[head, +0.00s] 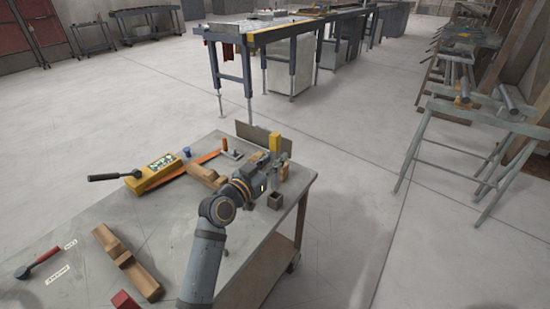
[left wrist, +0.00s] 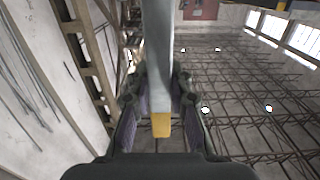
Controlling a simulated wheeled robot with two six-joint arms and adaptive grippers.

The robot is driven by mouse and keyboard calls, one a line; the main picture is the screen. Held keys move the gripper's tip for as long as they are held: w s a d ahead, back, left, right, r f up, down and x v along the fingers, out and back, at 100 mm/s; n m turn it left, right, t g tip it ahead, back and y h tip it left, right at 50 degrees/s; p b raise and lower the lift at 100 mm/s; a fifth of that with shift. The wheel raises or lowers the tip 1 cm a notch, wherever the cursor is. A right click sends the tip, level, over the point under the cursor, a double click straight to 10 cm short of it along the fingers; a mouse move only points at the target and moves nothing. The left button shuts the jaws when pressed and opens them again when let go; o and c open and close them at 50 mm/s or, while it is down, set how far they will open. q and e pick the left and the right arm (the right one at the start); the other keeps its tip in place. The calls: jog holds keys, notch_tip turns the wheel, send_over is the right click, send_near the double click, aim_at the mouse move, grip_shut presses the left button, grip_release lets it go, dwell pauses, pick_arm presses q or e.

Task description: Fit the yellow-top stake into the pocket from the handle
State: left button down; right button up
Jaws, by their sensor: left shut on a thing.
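My left gripper (head: 272,168) is shut on the yellow-top stake, near the right edge of the grey workbench. The stake's yellow top (head: 275,142) points up above the gripper in the head view. In the left wrist view the fingers (left wrist: 160,98) close on both sides of the grey stake (left wrist: 158,40), whose yellow end (left wrist: 160,124) shows between them. A small square brown block with a dark opening (head: 275,201), which looks like the pocket, stands on the bench just below the gripper. The stake's lower end is hidden in the head view. My right gripper is not seen.
A grey upright plate (head: 250,133) stands behind the gripper. A yellow box (head: 152,174), an orange bar clamp (head: 205,157), wooden blocks (head: 125,260), a red-handled tool (head: 45,257) and a red block (head: 124,300) lie left of my arm. The bench's right edge is close by.

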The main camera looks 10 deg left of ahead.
aim_at(274, 182)
pick_arm(q)
jog(key=shift+f+b, duration=0.5)
jog(key=shift+f, duration=0.35)
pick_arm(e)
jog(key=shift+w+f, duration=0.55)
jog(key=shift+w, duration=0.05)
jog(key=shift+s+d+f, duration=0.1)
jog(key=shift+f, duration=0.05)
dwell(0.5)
pick_arm(q)
jog(key=shift+f+b, duration=2.75)
jog(key=shift+f, duration=0.1)
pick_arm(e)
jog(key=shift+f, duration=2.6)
pick_arm(q)
jog(key=shift+d+f+b, duration=0.1)
jog(key=shift+f+b, duration=0.15)
jog(key=shift+b, duration=0.05)
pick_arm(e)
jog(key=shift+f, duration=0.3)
pick_arm(q)
jog(key=c, duration=1.1)
grip_release()
jog(key=shift+c, duration=0.2)
